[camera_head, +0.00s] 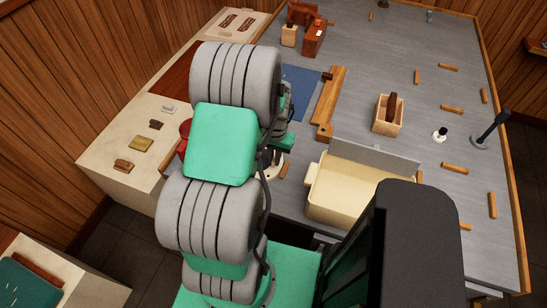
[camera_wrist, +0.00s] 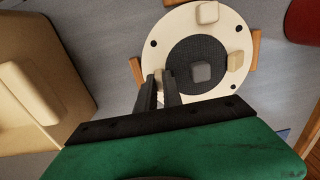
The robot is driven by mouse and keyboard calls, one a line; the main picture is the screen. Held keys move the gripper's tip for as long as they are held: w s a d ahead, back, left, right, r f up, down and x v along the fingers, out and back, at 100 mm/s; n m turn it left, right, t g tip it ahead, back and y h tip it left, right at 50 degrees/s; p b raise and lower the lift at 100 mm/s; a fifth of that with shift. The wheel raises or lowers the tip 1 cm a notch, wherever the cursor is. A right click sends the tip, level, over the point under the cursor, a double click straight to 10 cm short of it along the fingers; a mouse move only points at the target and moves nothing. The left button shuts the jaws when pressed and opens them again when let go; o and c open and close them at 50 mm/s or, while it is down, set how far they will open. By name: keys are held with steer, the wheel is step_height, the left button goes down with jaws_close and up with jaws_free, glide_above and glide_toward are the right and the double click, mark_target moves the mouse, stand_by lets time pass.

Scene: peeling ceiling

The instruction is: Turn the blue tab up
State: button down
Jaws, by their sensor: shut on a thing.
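A round cream dial plate (camera_wrist: 180,27) with a dark mesh centre (camera_wrist: 185,50) lies below my gripper in the wrist view. A cream tab (camera_wrist: 207,14) sits at its top, a tan tab (camera_wrist: 236,60) at its right and a grey block (camera_wrist: 201,72) near its middle. My gripper (camera_wrist: 159,82) is over the plate's left part, shut on a small tab there. Only a pale sliver of that tab shows between the dark fingers, and I cannot tell its colour. No tab looks clearly blue. In the head view my arm hides most of the plate (camera_head: 268,167).
A cream bin (camera_head: 345,190) stands close beside the plate, with a grey panel (camera_head: 375,157) behind it. Wooden pegs, a small wooden box (camera_head: 388,117) and a dark lever (camera_head: 490,130) stand on the grey table (camera_head: 415,100). A red round thing (camera_wrist: 302,20) is at upper right.

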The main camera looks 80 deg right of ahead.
steer(key=shift+w, duration=0.1)
steer(key=c, duration=1.8)
jaws_free()
steer(key=shift+o, duration=0.2)
step_height(320, 180, up, 8)
steer(key=shift+f+b, duration=0.1)
steer(key=shift+b, duration=0.4)
